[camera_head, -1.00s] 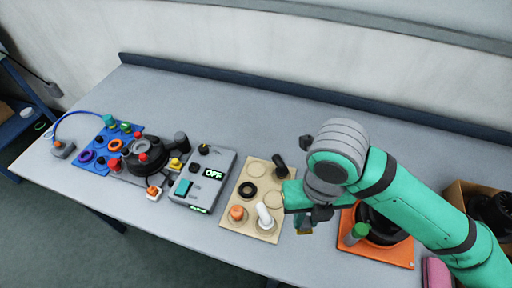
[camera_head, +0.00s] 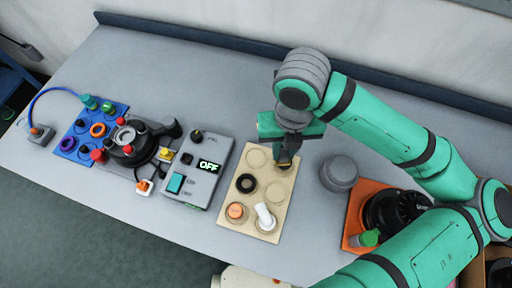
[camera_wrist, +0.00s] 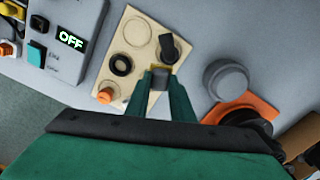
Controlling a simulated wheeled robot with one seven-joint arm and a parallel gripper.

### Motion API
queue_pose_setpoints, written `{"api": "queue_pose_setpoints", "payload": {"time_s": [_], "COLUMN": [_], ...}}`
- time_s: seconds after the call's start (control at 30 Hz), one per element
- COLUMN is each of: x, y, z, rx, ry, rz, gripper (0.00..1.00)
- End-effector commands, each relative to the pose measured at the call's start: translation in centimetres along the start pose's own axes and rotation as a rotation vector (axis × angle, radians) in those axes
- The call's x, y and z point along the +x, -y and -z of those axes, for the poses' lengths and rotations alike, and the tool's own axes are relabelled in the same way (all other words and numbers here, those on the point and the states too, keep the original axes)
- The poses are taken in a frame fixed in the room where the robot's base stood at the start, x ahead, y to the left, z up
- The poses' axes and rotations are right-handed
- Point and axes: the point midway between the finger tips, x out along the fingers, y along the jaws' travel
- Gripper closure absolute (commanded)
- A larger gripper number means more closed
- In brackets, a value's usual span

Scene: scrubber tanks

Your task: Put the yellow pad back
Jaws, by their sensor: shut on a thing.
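My gripper (camera_head: 288,150) is shut on a small dark grey piece (camera_wrist: 159,78) with a yellow face at its far end, which looks like the yellow pad (camera_wrist: 155,66). It is over the far right part of the beige board (camera_head: 223,219). A black handle (camera_wrist: 169,48) stands on the board just beyond the fingertips (camera_wrist: 164,82). I cannot tell whether the pad touches the board. The board has outlined circles, a black ring (camera_head: 246,183), an orange knob (camera_head: 236,212) and a white cylinder (camera_head: 264,216).
A grey control box (camera_head: 203,176) reading OFF stands left of the board. A grey round lidded thing (camera_head: 340,172) and an orange plate (camera_head: 352,231) with a black part are to the right. The blue panel (camera_head: 116,112) is far left. The table behind the board is clear.

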Motion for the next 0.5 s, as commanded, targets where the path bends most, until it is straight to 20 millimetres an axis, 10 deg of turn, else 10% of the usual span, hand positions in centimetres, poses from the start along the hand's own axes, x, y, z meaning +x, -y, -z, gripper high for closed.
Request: {"api": "queue_pose_setpoints", "payload": {"time_s": [0.5], "x": [6.2], "y": [-5.6], "z": [-4.9], "rx": [0.001], "ry": [0.0], "rz": [0.0], "gripper": [1.0]}}
